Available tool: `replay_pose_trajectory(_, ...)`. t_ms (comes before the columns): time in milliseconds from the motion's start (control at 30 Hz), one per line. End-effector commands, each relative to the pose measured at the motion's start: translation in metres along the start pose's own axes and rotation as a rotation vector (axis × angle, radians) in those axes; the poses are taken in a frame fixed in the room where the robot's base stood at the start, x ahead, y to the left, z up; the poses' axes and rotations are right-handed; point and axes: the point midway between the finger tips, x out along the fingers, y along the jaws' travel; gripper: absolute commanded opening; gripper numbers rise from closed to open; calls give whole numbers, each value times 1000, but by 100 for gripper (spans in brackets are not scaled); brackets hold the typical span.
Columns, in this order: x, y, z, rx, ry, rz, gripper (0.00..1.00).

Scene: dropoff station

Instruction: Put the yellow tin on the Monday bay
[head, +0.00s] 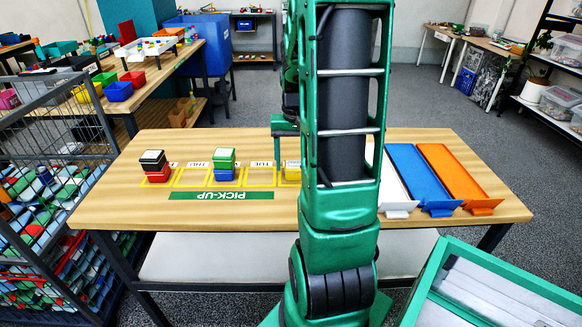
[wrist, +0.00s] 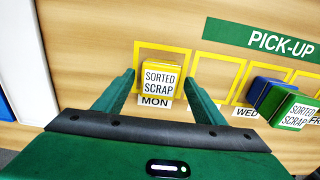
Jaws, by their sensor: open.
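The yellow tin (wrist: 160,79), with a "SORTED SCRAP" label, stands in the lower part of the yellow-outlined Monday bay (wrist: 150,49), right above its "MON" label in the wrist view. My gripper (wrist: 158,88) is open, with one finger on each side of the tin and a gap on both sides.
To the left on the table (head: 120,196) are a green-and-blue stack (head: 223,164) and a black-and-red stack (head: 155,166). White, blue (head: 418,176) and orange (head: 452,174) trays lie to the right. An empty bay (wrist: 217,75) adjoins Monday's. A wire cage stands left.

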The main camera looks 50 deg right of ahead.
Motion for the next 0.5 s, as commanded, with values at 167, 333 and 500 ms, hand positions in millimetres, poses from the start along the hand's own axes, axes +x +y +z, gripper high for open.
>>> replay_pose_trajectory(167, -38, 0, -1, 0, 6, -1, 64)
replay_pose_trajectory(333, -70, 0, -1, 0, 5, -1, 64)
replay_pose_trajectory(500, -92, 0, -1, 0, 3, 0, 64)
